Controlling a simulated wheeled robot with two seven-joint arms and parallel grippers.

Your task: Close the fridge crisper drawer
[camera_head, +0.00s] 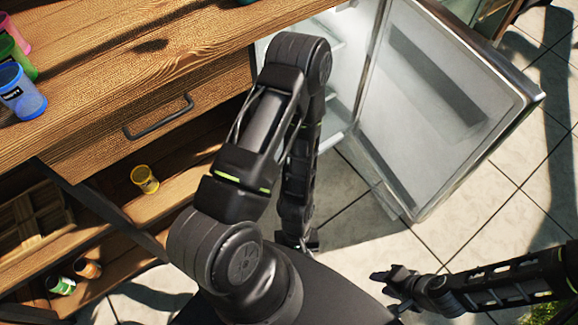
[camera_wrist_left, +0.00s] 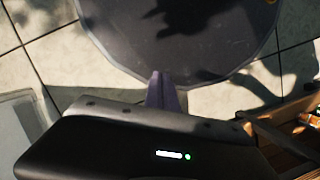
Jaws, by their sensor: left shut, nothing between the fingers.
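The fridge (camera_head: 345,75) stands open at the top centre of the head view, its pale inside partly covered by my left arm. Its door (camera_head: 440,110) is swung wide to the right. I cannot clearly make out the crisper drawer; my arm covers the lower part of the fridge. My left gripper (camera_head: 305,243) hangs low beside the fridge, mostly hidden by its own arm.
A wooden counter (camera_head: 130,60) with a closed drawer and dark handle (camera_head: 160,117) runs along the left. Cups, including a blue one (camera_head: 22,92), stand on it. A yellow cup (camera_head: 145,179) sits on a shelf below. Tiled floor (camera_head: 490,215) is free below the door.

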